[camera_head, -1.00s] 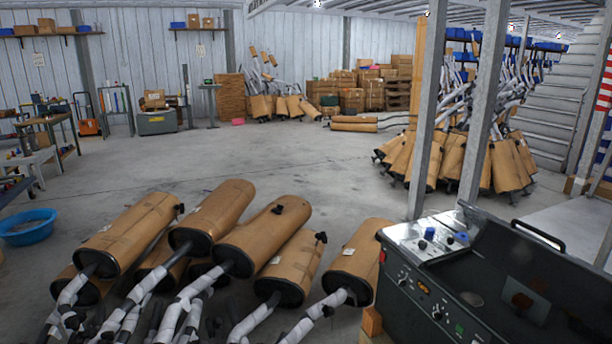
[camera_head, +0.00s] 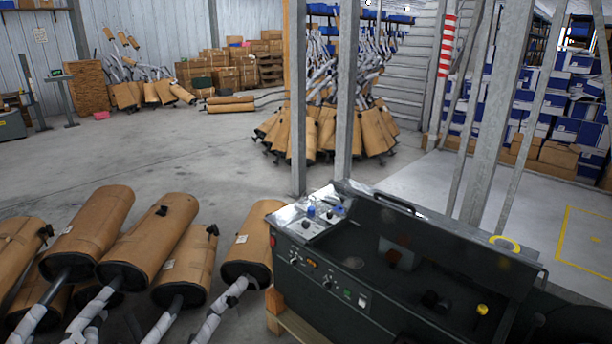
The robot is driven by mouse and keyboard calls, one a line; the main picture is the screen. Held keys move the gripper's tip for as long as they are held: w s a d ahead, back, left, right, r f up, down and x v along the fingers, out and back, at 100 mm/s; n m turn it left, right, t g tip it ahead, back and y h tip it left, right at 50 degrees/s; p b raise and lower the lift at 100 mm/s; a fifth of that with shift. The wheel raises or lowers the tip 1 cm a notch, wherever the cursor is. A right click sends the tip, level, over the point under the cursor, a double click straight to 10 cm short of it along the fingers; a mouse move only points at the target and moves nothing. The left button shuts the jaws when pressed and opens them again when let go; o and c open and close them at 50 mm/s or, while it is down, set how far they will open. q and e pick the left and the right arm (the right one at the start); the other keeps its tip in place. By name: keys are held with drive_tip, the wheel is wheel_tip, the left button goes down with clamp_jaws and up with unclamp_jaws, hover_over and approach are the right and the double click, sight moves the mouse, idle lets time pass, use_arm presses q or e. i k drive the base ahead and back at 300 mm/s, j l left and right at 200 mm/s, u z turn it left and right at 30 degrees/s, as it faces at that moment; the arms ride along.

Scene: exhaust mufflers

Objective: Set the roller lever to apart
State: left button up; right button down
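A dark machine (camera_head: 330,275) stands at the lower right on a wooden support. Its front panel carries small knobs, switches and a green-lit button. A metal plate at its top left holds blue-capped parts (camera_head: 312,211). I cannot tell which part is the roller lever. Neither of my grippers is in view.
Several cardboard-wrapped mufflers (camera_head: 150,240) lie on the floor at the lower left, close to the machine. Two steel posts (camera_head: 343,110) rise behind it. More mufflers (camera_head: 325,135) stand beyond them. The concrete floor (camera_head: 150,160) in the middle is clear. Blue and white boxes (camera_head: 575,110) fill shelves at right.

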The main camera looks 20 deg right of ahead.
sight(482, 309)
drive_tip(key=l+z, duration=0.1)
drive_tip(key=z, duration=1.1)
